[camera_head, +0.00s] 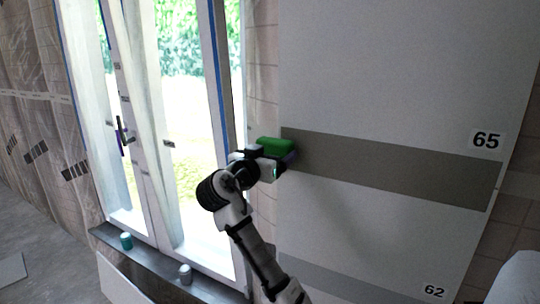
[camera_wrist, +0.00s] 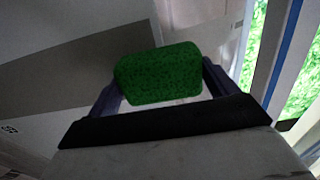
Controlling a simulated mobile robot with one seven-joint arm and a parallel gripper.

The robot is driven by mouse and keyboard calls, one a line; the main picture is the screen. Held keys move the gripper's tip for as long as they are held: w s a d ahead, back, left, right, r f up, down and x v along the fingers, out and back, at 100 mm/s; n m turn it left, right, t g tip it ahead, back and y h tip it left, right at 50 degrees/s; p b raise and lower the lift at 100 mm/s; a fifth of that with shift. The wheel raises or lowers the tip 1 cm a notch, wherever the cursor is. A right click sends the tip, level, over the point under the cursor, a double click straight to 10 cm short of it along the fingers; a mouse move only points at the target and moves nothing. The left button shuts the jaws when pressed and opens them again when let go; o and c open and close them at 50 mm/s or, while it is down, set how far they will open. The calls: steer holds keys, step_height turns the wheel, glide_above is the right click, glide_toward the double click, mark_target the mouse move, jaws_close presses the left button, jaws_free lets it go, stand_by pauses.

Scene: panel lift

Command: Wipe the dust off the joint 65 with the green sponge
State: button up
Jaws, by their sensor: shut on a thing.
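The green sponge (camera_head: 274,145) is held in my gripper (camera_head: 283,155) at the left end of joint 65. It also shows in the wrist view (camera_wrist: 160,75), between the two dark fingers. Joint 65 (camera_head: 390,172) is a grey-brown band across the pale wall panels, with the label 65 (camera_head: 486,140) above its right end. The band shows dark in the wrist view (camera_wrist: 75,70), left of the sponge. The band looks evenly grey-brown along its visible length. I cannot tell whether the sponge touches the wall.
A lower, paler joint (camera_head: 345,280) carries the label 62 (camera_head: 434,291). A bright glazed door and window (camera_head: 165,120) stand just left of the panels. A teal can (camera_head: 126,241) and a grey can (camera_head: 185,274) stand on the sill. A white rounded thing (camera_head: 520,278) is at lower right.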

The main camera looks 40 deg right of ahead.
mark_target(361, 162)
steer(key=shift+w+d, duration=0.25)
steer(key=shift+d, duration=0.35)
